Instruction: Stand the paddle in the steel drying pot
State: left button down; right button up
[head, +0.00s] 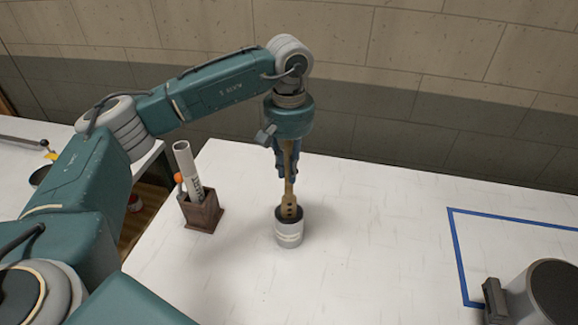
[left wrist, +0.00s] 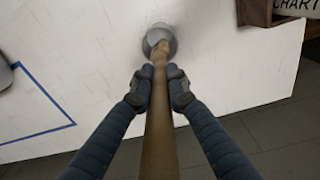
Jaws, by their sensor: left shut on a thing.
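The wooden paddle (head: 289,196) hangs close to upright below my left gripper (head: 284,170), with its slotted end downward. My left gripper (left wrist: 161,88) is shut on the paddle's shaft (left wrist: 158,125), one finger on each side. The steel drying pot (head: 289,236) stands on the white table directly under it. The paddle's lower end is at the pot's mouth and overlaps the dark opening; how deep it sits I cannot tell. In the left wrist view the pot (left wrist: 160,33) shows beyond the paddle's far end. My right gripper is not in view.
A brown holder (head: 203,214) with a white rolled chart (head: 187,168) and an orange-tipped item stands left of the pot. Blue tape (head: 456,245) marks an area at the right. The white table (head: 370,220) between pot and tape is clear. A wall is behind.

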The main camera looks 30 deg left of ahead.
aim_at(289, 188)
pick_arm(q)
jog(key=shift+f+b, duration=1.4)
jog(key=shift+f, duration=0.55)
jog(key=shift+f+b, duration=1.25)
jog(key=shift+f, duration=0.3)
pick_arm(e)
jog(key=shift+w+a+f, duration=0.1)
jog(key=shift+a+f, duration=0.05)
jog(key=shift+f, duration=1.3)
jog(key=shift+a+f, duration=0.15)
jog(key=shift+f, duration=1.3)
